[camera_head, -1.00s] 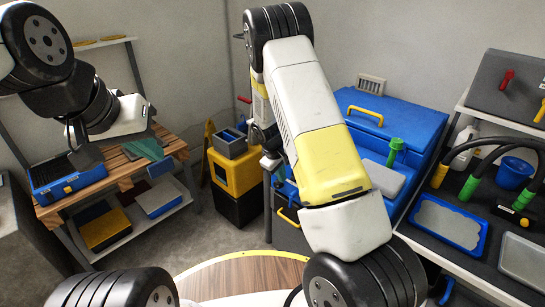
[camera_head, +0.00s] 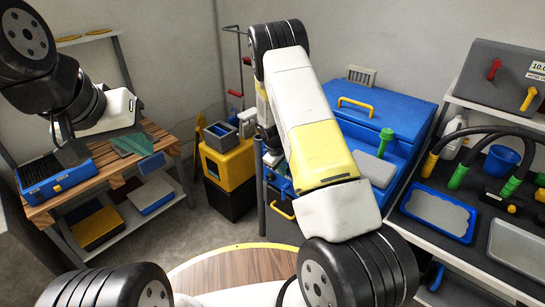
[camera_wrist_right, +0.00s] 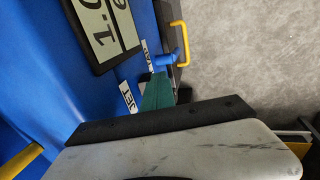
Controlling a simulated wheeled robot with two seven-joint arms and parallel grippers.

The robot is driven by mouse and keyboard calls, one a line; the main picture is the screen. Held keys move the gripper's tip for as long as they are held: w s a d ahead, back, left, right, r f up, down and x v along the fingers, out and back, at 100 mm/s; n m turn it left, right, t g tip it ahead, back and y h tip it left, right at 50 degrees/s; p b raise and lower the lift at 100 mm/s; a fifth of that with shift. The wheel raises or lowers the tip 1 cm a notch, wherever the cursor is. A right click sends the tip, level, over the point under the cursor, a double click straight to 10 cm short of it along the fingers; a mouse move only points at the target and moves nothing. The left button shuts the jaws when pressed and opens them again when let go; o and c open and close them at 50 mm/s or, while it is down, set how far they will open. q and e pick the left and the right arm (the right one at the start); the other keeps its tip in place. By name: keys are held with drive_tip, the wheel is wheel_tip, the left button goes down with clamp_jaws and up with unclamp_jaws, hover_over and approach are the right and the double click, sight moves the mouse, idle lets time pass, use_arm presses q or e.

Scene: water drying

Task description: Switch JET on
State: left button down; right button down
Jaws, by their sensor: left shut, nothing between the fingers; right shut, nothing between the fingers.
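In the right wrist view, a blue panel (camera_wrist_right: 65,85) carries a white JET label (camera_wrist_right: 127,97), a second label seemingly reading VAC, and a numeric display (camera_wrist_right: 104,30). A teal-green part (camera_wrist_right: 155,92) stands beside the JET label; a blue lever (camera_wrist_right: 165,60) sits above it. My right gripper (camera_wrist_right: 190,110) is shut and empty, close against the teal part; contact cannot be told. In the head view my right arm hides most of that gripper and the panel front of the blue cabinet (camera_head: 400,110). My left gripper (camera_head: 72,152) is shut and empty above the left bench.
A wooden bench (camera_head: 170,147) with a blue tray (camera_head: 60,187) is at left. A yellow and black cart (camera_head: 230,165) stands left of the cabinet. A dark shelf with hoses, a blue cup (camera_head: 501,160) and trays (camera_head: 435,210) is at right. Grey floor is open between bench and cart.

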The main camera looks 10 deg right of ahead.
drive_tip(key=shift+r, duration=0.9)
